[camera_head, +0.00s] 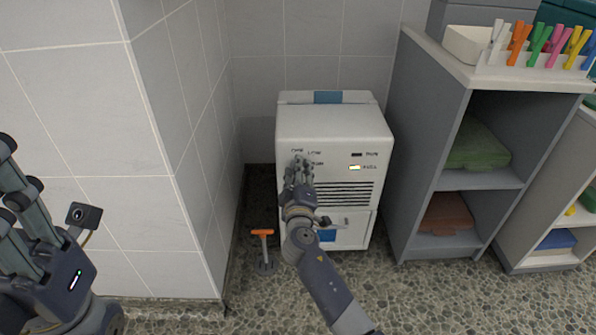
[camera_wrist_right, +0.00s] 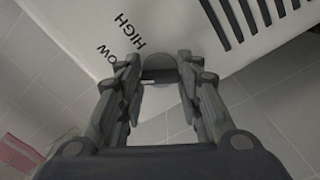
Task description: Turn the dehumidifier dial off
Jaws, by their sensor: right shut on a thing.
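The white dehumidifier (camera_head: 335,125) stands on the floor in the corner. Its dial sits at the upper left of its front, among small OFF, LOW and HIGH labels, mostly covered by my right gripper (camera_head: 299,167) in the head view. The HIGH and LOW labels lie just beyond. Which mark the dial points to is hidden. My left gripper (camera_head: 12,175) is at the left edge, away from the dehumidifier and partly cut off.
A grey shelf unit (camera_head: 424,145) with folded towels stands close on the right, bearing colored clothespins (camera_head: 545,45). A tiled wall corner (camera_head: 165,150) is on the left. An orange-handled tool (camera_head: 262,234) stands on the pebbled floor beside the dehumidifier.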

